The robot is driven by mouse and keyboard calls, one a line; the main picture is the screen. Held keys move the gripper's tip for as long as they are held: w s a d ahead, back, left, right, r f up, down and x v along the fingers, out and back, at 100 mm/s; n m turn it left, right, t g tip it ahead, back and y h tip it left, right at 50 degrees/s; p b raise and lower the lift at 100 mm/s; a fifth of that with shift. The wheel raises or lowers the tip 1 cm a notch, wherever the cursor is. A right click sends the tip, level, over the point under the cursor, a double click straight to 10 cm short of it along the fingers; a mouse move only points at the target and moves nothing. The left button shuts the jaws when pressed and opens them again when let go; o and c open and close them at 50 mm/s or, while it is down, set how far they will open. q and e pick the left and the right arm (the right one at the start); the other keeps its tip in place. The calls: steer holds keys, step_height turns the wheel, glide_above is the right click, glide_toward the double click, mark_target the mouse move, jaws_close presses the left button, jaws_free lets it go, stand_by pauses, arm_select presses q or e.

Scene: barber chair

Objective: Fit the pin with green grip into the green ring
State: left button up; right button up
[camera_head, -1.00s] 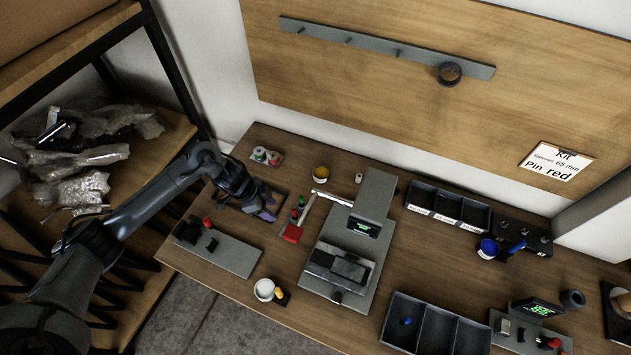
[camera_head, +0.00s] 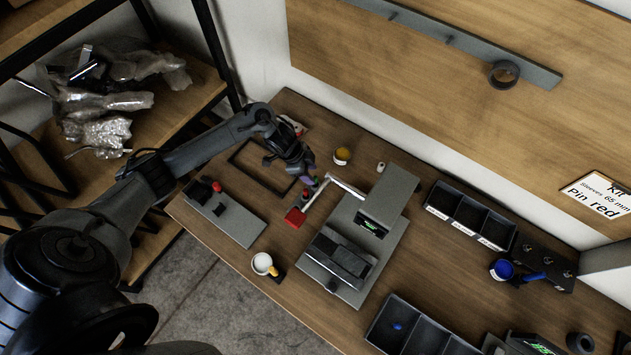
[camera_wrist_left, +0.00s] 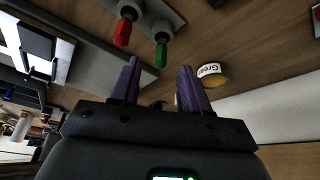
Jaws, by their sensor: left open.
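The pin with green grip (camera_wrist_left: 161,52) stands in a grey holder in the left wrist view, beside a pin with red grip (camera_wrist_left: 122,32). My left gripper (camera_wrist_left: 160,78) is open, with its purple fingers pointing towards the green grip and apart from it. In the head view this gripper (camera_head: 309,181) hangs near the pins, left of the grey scale-like device; its fingers largely cover the green grip there. I cannot make out the green ring; a small tray with round pieces (camera_head: 292,124) is partly hidden behind my left arm. My right gripper is out of view.
The grey device (camera_head: 388,200) and a red square piece (camera_head: 295,217) are close by. A black frame (camera_head: 262,168) lies left, around bare wood.

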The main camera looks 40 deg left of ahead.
mark_target(315, 177)
arm_select(q)
steer(key=x, duration=0.5)
jaws_close()
